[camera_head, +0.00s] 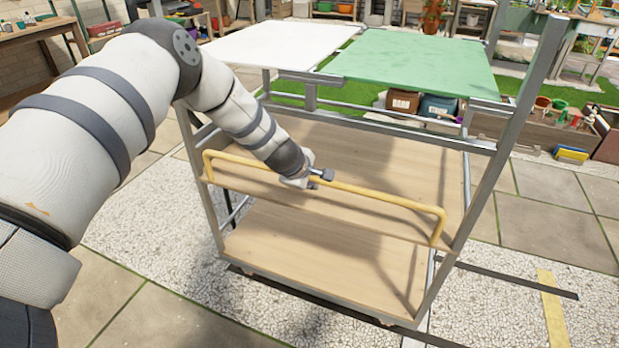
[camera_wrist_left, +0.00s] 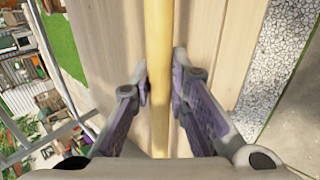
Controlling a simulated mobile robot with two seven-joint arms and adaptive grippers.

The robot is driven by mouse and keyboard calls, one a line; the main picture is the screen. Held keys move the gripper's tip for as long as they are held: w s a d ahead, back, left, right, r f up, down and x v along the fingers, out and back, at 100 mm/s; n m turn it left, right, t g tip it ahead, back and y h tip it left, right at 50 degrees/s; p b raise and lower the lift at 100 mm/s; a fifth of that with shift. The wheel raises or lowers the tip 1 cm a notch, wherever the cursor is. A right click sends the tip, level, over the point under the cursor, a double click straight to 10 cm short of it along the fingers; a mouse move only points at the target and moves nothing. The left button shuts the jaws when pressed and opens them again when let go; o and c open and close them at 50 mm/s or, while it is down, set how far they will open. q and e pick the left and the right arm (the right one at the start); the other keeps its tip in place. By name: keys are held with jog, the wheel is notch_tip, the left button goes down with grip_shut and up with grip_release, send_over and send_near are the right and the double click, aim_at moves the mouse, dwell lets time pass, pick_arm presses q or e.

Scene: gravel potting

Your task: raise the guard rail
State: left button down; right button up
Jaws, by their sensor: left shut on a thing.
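The yellow guard rail (camera_head: 385,197) runs along the near edge of the cart's upper wooden shelf, with bent ends going down at both sides. My left gripper (camera_head: 318,178) is at the rail near its middle, shut on it. In the left wrist view the rail (camera_wrist_left: 158,60) passes lengthwise between the two fingers of my left gripper (camera_wrist_left: 161,85). The far finger faces are partly hidden by the hand. My right gripper is not in view.
The metal-framed cart has a lower wooden shelf (camera_head: 300,255) and a tall post (camera_head: 505,150) at right. A white panel (camera_head: 285,42) and a green panel (camera_head: 415,62) lie above and behind the shelf. Paved floor (camera_head: 555,230) is open at right.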

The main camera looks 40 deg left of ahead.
pick_arm(q)
jog(key=shift+w+r, duration=0.15)
jog(key=shift+r, duration=0.05)
dwell(0.3)
jog(key=c, duration=1.7)
grip_release()
jog(key=shift+o, duration=0.8)
jog(key=shift+f, duration=0.1)
jog(key=v, duration=1.2)
